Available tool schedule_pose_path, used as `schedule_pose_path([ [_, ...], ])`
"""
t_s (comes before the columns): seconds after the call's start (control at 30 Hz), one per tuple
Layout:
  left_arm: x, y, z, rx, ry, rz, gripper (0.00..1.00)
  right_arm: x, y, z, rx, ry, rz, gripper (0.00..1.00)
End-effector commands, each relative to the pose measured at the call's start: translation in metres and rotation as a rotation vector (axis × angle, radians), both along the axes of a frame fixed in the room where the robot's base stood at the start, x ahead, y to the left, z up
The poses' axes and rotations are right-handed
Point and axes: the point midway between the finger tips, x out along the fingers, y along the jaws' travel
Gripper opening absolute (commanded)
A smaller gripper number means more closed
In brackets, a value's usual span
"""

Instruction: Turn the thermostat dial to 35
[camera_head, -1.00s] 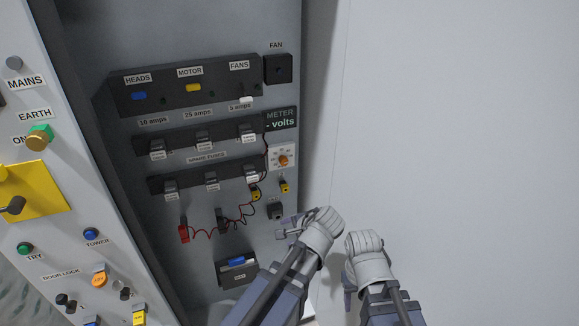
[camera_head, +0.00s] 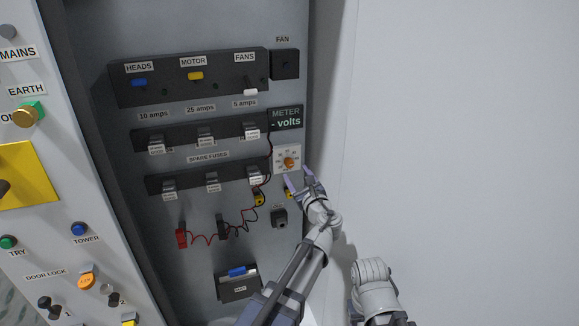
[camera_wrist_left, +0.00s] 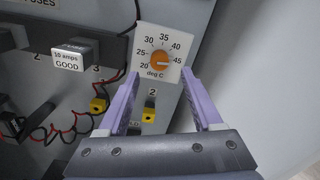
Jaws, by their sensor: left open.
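The thermostat dial (camera_head: 288,161) is an orange knob on a white plate, at the right edge of the cabinet's back panel. In the left wrist view the dial (camera_wrist_left: 160,60) shows a scale from 20 to 45 deg C, and its light mark appears to point right, near 45. My left gripper (camera_head: 298,174) is open and empty just below and in front of the plate. In the left wrist view its two purple fingers (camera_wrist_left: 160,74) stand either side of the dial's lower part, apart from the knob. My right wrist (camera_head: 372,285) is low at the right; its fingers cannot be made out.
Yellow sockets (camera_wrist_left: 150,113) sit below the dial. Fuse holders (camera_head: 212,180) and red and black leads (camera_head: 205,236) lie to its left. A meter display (camera_head: 286,118) and fan switch (camera_head: 285,65) are above. A plain pale wall (camera_head: 460,140) is close on the right.

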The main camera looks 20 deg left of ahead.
Motion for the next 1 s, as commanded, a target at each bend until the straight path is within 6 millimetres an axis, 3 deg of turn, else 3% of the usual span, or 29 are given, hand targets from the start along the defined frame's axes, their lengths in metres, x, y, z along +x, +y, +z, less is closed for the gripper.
schedule_pose_path([
  [0.5, 0.056, 0.037, 0.0, -0.004, 0.0, 0.003, 0.67, 0.0, 0.0, 0.0, 0.0, 0.0, 0.0, 0.5],
  [0.87, 0.062, 0.042, 0.0, -0.004, 0.0, 0.0, 0.67, 0.0, 0.0, 0.0, 0.0, 0.0, 0.0, 0.5],
  [1.0, 0.062, 0.042, 0.0, -0.005, 0.0, 0.0, 0.51, 0.0, 0.0, 0.0, 0.0, 0.0, 0.0, 0.5],
])
